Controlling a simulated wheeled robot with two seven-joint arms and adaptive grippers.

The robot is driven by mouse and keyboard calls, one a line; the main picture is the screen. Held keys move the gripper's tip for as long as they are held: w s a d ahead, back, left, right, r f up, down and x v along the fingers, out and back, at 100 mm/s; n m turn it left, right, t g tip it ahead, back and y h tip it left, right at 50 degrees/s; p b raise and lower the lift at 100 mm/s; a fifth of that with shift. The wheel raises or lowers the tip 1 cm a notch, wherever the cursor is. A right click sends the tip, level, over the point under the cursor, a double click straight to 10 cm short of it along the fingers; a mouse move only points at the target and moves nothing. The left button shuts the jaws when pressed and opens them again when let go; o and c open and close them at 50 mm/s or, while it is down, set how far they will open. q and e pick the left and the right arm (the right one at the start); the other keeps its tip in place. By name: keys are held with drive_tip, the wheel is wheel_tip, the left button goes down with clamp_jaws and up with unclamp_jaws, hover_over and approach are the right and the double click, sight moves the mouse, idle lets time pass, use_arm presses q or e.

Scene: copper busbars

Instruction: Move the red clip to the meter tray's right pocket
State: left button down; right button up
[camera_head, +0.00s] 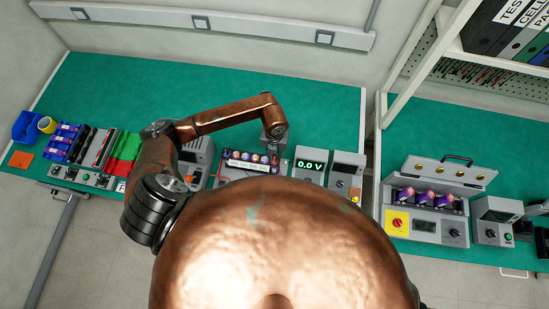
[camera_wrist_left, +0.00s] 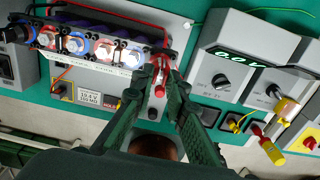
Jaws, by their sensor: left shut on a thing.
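My left gripper (camera_head: 274,140) is over the right end of the cell pack (camera_head: 250,168) in the head view. In the wrist view its dark green fingers (camera_wrist_left: 162,82) are shut on the red clip (camera_wrist_left: 160,70), beside the pack's rightmost bolts. A red lead (camera_wrist_left: 167,38) runs up from the clip. I cannot tell whether the clip touches a terminal. The meter (camera_wrist_left: 238,62) reads 0.0 V and stands to the right. My right gripper is out of view.
A clear-handled yellow tool (camera_wrist_left: 286,108) stands at the meter's right. A labelled panel (camera_wrist_left: 88,96) is below the pack. In the head view, an open case (camera_head: 440,195) stands on the right bench. The green bench behind the pack (camera_head: 200,65) is clear.

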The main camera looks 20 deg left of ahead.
use_arm(q)
drive_tip(key=shift+r+p, duration=0.65)
drive_tip(key=shift+r, duration=0.7)
drive_tip(key=shift+d+f, duration=0.1)
drive_tip(key=shift+f, duration=0.05)
drive_tip(key=shift+s+d+f+m+b, duration=1)
drive_tip(key=shift+s+d+f+b, duration=0.9)
drive_tip(key=shift+d+f+b, duration=1.4)
drive_tip(key=shift+s+d+f+m+b, duration=1)
drive_tip(key=shift+s+d+f+b, duration=1.2)
drive_tip(key=shift+d, duration=2.05)
drive_tip(key=shift+s+d+f+m+b, duration=1)
drive_tip(key=shift+s+d+f+b, duration=0.65)
drive_tip(key=shift+d+f+b, duration=1.3)
drive_tip(key=shift+d+f+p, duration=0.35)
drive_tip(key=shift+d+f, duration=0.1)
drive_tip(key=shift+d, duration=0.4)
